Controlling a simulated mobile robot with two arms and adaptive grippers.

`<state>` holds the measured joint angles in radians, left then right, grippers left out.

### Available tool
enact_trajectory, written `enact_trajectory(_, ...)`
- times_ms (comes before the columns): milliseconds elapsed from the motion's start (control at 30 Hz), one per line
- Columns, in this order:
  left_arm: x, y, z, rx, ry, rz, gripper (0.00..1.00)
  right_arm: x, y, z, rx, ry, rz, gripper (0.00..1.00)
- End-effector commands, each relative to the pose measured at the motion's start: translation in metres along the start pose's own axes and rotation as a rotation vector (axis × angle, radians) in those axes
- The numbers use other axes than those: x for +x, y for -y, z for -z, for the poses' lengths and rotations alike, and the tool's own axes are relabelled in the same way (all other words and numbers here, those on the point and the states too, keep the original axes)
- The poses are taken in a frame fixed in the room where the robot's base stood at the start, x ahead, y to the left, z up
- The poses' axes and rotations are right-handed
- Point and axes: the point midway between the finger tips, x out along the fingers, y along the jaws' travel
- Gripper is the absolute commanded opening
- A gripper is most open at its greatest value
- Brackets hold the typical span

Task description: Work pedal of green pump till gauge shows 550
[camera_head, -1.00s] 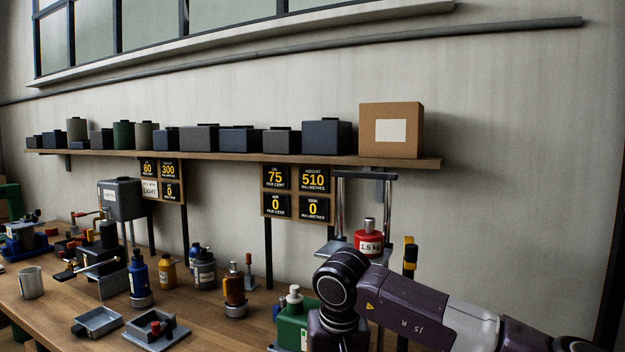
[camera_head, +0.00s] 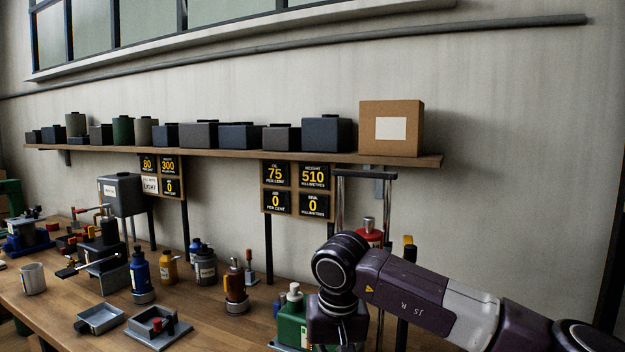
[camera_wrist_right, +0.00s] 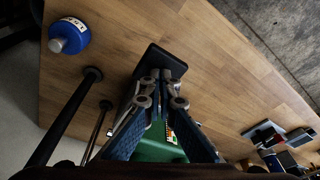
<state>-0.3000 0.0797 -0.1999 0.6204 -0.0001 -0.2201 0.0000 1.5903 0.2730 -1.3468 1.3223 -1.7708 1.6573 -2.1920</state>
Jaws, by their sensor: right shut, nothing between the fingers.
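The green pump (camera_head: 291,328) with a pale cap stands at the bench's front, partly behind my right arm. Its green body (camera_wrist_right: 160,148) also shows in the right wrist view, partly hidden by my fingers. My right gripper (camera_wrist_right: 160,82) is shut and empty over it, its tips by a flat black pad (camera_wrist_right: 170,62) that looks like the pedal. Whether they touch I cannot tell. In the head view the gripper is hidden below the arm. The right gauge board (camera_head: 296,190) reads height 510 millimetres, oil 75 per cent, air 0 and sink 0. My left gripper is not in view.
A red weight (camera_head: 369,234) stands by the metal posts behind my right arm. Bottles, including a blue one (camera_head: 141,274), and grey trays (camera_head: 100,318) crowd the bench to the left. A blue round object with a grey cap (camera_wrist_right: 70,36) shows in the wrist view.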

Motion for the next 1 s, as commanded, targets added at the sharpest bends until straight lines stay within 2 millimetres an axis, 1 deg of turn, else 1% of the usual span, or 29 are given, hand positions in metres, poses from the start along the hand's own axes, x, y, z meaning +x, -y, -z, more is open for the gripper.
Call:
enact_trajectory(33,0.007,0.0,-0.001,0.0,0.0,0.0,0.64,0.01,-0.001,-0.002,0.001,0.001,-0.001,0.0)
enact_trajectory(200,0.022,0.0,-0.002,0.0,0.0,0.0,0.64,0.035,-0.004,-0.004,0.002,0.001,-0.002,0.0)
enact_trajectory(300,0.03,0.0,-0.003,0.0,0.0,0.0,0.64,0.049,-0.005,-0.006,0.002,0.001,-0.002,0.0)
enact_trajectory(400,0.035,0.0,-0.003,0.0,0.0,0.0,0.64,0.057,-0.006,-0.006,0.001,0.001,-0.002,0.0)
enact_trajectory(433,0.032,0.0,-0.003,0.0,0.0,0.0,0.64,0.053,-0.005,-0.005,0.001,0.0,-0.002,0.0)
enact_trajectory(567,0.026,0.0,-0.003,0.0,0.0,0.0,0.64,0.046,-0.005,-0.004,0.001,0.0,-0.002,0.0)
enact_trajectory(667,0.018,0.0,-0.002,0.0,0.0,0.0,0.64,0.033,-0.004,-0.003,0.002,-0.001,-0.002,0.0)
enact_trajectory(800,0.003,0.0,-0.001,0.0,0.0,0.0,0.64,0.01,-0.002,0.0,0.002,-0.002,-0.002,0.0)
enact_trajectory(900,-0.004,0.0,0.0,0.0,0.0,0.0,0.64,-0.003,-0.001,0.001,0.002,-0.001,-0.002,0.0)
enact_trajectory(1000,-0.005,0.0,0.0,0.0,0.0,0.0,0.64,-0.006,-0.001,0.001,0.001,0.001,-0.002,0.0)
